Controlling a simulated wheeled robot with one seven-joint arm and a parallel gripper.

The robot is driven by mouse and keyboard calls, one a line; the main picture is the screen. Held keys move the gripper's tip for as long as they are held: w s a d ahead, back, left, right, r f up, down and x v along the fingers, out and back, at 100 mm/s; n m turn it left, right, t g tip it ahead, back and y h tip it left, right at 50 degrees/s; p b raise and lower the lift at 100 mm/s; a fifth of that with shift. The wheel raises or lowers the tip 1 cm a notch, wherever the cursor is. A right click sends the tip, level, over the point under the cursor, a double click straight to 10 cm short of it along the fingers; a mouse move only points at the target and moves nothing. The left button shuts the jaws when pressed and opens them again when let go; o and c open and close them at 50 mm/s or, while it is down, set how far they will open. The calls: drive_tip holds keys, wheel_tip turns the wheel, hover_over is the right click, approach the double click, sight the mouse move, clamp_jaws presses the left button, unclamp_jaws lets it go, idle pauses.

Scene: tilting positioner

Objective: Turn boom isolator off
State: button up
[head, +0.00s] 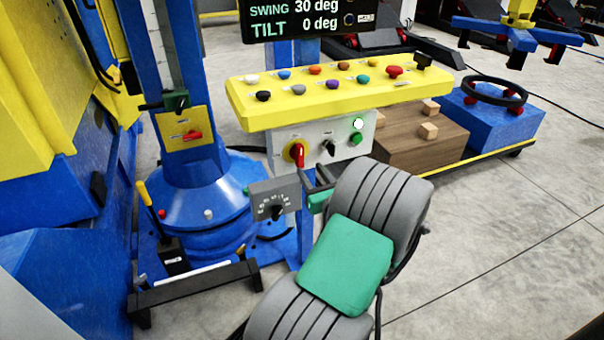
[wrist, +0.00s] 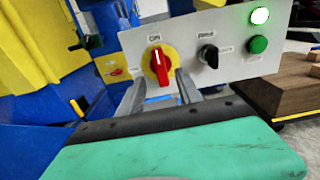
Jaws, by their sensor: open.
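Two red rotary handles show, and I cannot read which label names the boom isolator. One red handle (head: 192,135) sits on a yellow plate on the blue column and lies nearly level; it is small in the wrist view (wrist: 116,71). The other red handle (head: 299,154) sits on a yellow disc on the light grey panel and points roughly upright; it is large in the wrist view (wrist: 160,65). My gripper (head: 313,183) is open and empty, just below the panel handle. In the wrist view its two fingers (wrist: 160,80) point toward that handle, one on each side below it.
A black selector knob (wrist: 208,55) and a green button (wrist: 258,44) are right of the panel handle. A yellow button console (head: 330,92) overhangs the panel. A small grey dial box (head: 274,202) stands left of my gripper. Wooden blocks (head: 415,150) are at right.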

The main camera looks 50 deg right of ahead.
sight(301, 157)
drive_tip(key=x, duration=0.7)
drive_tip(key=shift+w+d+r, duration=0.15)
drive_tip(key=shift+w+d, duration=0.05)
drive_tip(key=shift+d, duration=0.05)
clamp_jaws()
